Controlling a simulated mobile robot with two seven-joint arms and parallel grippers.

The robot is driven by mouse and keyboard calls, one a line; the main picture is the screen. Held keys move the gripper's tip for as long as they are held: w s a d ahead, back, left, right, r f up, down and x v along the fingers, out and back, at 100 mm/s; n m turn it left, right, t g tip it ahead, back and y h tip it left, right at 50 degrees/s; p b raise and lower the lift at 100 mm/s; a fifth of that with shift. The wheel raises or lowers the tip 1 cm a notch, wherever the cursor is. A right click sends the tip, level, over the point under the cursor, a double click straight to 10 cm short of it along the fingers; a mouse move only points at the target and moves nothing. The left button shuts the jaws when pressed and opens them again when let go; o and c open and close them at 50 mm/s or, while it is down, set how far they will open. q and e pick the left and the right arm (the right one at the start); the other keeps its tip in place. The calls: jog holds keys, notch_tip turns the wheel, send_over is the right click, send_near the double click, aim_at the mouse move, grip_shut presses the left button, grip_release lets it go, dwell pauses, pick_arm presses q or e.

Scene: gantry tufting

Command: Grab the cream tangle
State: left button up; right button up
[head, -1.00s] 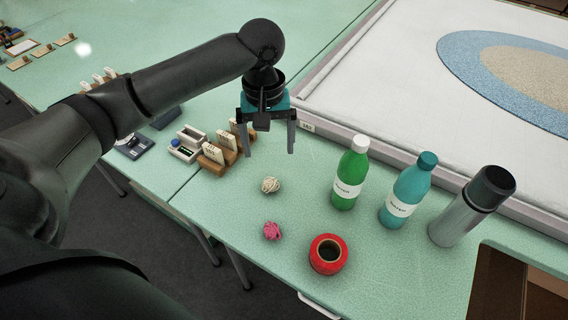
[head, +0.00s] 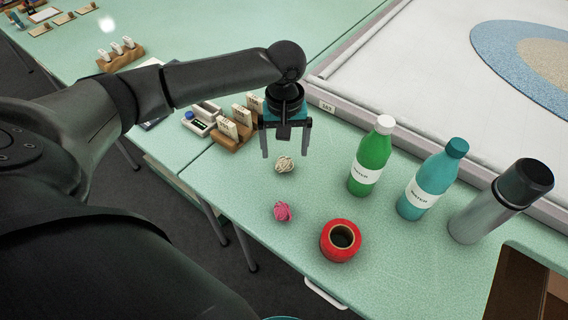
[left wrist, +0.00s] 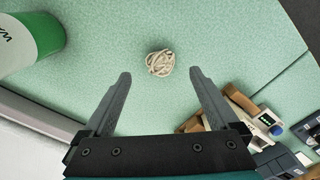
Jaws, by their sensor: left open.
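The cream tangle (head: 284,164) is a small ball of yarn lying on the green table, and it also shows in the left wrist view (left wrist: 160,63). My left gripper (head: 285,155) is open and empty, pointing down, with its fingertips close above the tangle in the head view. In the left wrist view the left gripper (left wrist: 160,75) has its two fingers spread, and the tangle lies just beyond the fingertips, roughly centred between them. I cannot tell the exact height of the fingertips above the table. My right gripper does not show.
A pink tangle (head: 282,212) and a red spool (head: 341,241) lie nearer the front edge. A green bottle (head: 371,160), a teal bottle (head: 432,182) and a grey flask (head: 499,203) stand to the right. A wooden card holder (head: 236,132) stands just left of the gripper.

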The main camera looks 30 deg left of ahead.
aim_at(284, 161)
pick_arm(q)
jog(key=f, duration=0.1)
jog(key=f+b, duration=0.1)
jog(key=f, duration=0.2)
jog(key=shift+s+f, duration=0.2)
jog(key=shift+s, duration=0.05)
jog(key=shift+r, duration=0.1)
jog(key=c, duration=1.4)
